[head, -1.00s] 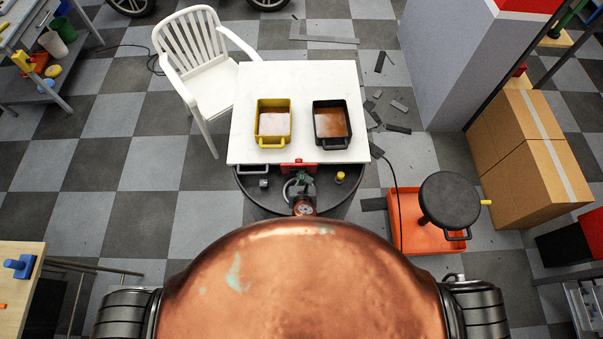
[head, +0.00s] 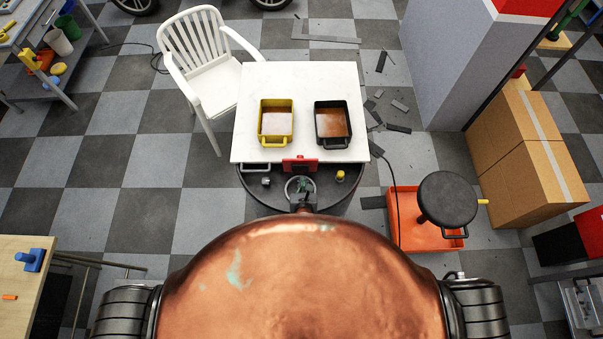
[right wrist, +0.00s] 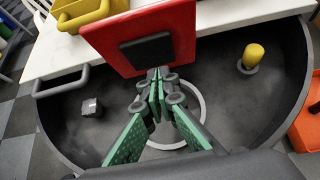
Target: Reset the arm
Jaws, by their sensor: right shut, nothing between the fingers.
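My right gripper (head: 303,184) shows in the head view just beyond the copper dome of my body, over the dark round tray (head: 258,199). In the right wrist view its green-padded fingers (right wrist: 158,92) are together at the tips, with nothing between them. The tips point toward a red panel (right wrist: 188,22) with a black square on it; whether they touch it I cannot tell. The red panel also shows in the head view (head: 300,165) at the white table's near edge. My left gripper is not in view.
The white table (head: 300,80) bears a yellow bin (head: 276,143) and a black bin (head: 333,143). A stool (head: 447,200) and cartons (head: 530,140) stand right, a white chair (head: 205,80) left.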

